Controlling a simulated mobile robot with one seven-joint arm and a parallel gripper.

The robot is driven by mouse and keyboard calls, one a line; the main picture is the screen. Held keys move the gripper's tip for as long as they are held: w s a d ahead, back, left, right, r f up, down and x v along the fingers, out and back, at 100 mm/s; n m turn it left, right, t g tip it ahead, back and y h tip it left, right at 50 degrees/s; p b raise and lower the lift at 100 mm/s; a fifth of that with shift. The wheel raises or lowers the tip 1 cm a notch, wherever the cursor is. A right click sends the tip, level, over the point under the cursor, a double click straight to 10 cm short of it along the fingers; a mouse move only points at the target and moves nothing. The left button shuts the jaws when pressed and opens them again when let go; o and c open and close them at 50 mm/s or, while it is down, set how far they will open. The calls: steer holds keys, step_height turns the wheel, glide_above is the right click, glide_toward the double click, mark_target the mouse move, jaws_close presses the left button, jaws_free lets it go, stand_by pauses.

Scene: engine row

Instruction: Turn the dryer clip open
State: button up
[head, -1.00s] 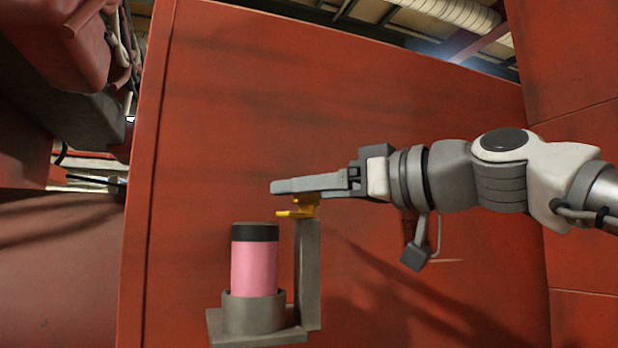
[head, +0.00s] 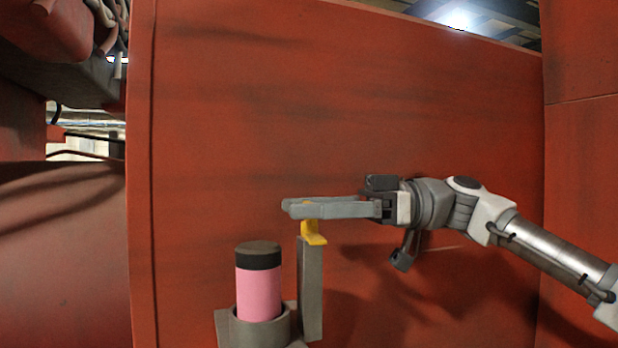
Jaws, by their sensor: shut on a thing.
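The dryer clip (head: 315,238) is a small yellow piece on top of a grey upright post. Its flat arm points toward the front and slightly right, away from the canister top. The dryer (head: 258,292) is a pink canister with a dark cap, upright in a grey cup to the left of the post. My gripper (head: 289,208) reaches in level from the right, just above the post. It is shut on the clip's upper part, which its fingers hide.
The grey cup and post (head: 311,290) stand against a large red wall (head: 420,120). Another red panel (head: 590,180) closes in on the right. Dark machinery and pipes show at the far left. The wall space above my gripper is clear.

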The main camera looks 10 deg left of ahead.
steer(key=shift+r+n+g+h+p, duration=0.15)
steer(key=shift+n+g+h+p, duration=0.45)
steer(key=shift+g, duration=0.4)
steer(key=shift+n+g+p, duration=0.3)
steer(key=o, duration=1.4)
steer(key=shift+v, duration=8.75)
steer(key=shift+d, duration=0.1)
